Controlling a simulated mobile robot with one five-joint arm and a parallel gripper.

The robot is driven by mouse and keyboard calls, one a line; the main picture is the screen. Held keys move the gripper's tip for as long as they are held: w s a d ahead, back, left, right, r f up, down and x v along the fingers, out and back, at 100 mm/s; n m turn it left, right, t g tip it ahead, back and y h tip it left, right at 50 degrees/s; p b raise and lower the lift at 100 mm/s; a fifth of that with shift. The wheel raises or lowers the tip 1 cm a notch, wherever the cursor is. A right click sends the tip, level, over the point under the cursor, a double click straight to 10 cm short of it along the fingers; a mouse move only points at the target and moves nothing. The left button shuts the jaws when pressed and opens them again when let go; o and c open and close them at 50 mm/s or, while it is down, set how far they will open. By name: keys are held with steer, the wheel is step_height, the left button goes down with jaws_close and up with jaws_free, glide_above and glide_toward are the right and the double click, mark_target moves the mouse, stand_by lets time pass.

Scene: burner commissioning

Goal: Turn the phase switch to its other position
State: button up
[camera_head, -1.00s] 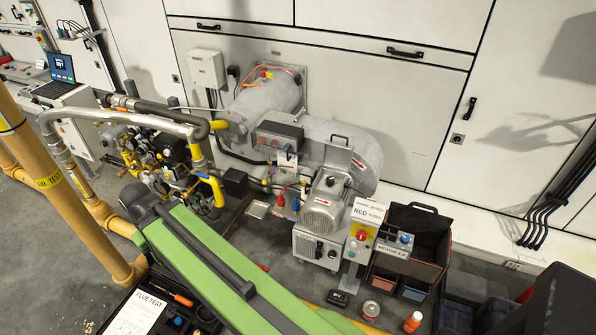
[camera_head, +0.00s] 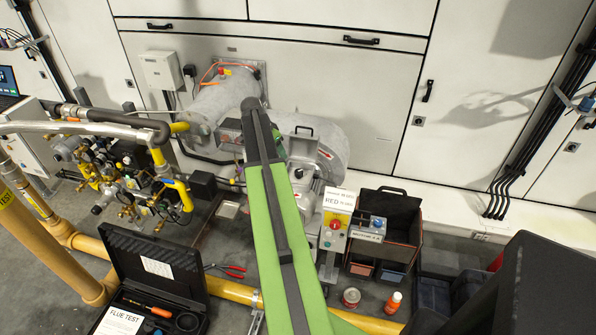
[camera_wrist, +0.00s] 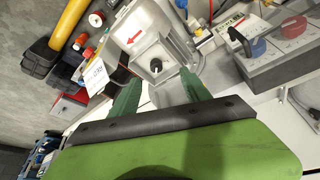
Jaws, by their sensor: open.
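In the wrist view a grey box with a black rotary knob (camera_wrist: 156,67) sits below the motor casing with its red arrow. I take this knob for the phase switch, but no label on it is readable and its exact position is unclear. My gripper (camera_wrist: 160,79) is open and empty. Its two green fingers stand on either side of the knob in the picture, seemingly short of it; contact cannot be judged.
A control box with a blue knob (camera_wrist: 258,47) is at right in the wrist view. In the head view, a yellow panel with a red button (camera_head: 334,225) stands beside a black tool bin (camera_head: 392,208). An open flue test case (camera_head: 155,270) and yellow pipe (camera_head: 232,290) lie on the floor.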

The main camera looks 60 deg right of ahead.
steer(key=s+d+m, duration=0.1)
steer(key=s+d, duration=0.1)
steer(key=d, duration=0.1)
steer(key=b, duration=1.6)
glide_toward(298, 171)
steer(key=x, duration=0.9)
steer(key=shift+a+f, duration=0.1)
steer(key=shift+f, duration=0.1)
steer(key=shift+r, duration=0.1)
steer(key=shift+c, duration=0.3)
